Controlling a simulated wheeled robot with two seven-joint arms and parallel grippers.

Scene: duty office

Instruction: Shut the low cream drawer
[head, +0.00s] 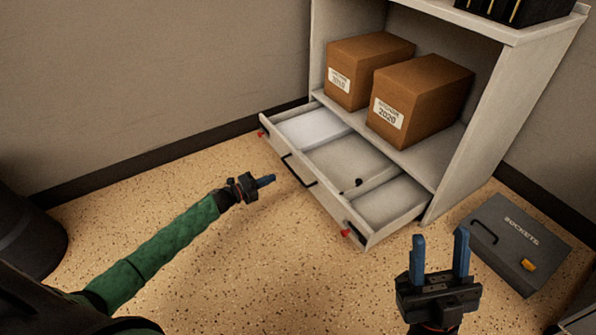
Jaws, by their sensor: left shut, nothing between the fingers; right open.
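The low cream drawer (327,205) stands pulled out from the bottom of a cream cabinet (470,154). Its front has a dark bar handle (299,171) and a red knob near each end. My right gripper (441,252) is open and empty, fingers up, to the right of the drawer's right end.
Two brown boxes (369,67) (421,98) sit on the shelf above the drawer. A dark rounded object (30,237) stands at the left edge. The speckled floor before the drawer is clear.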

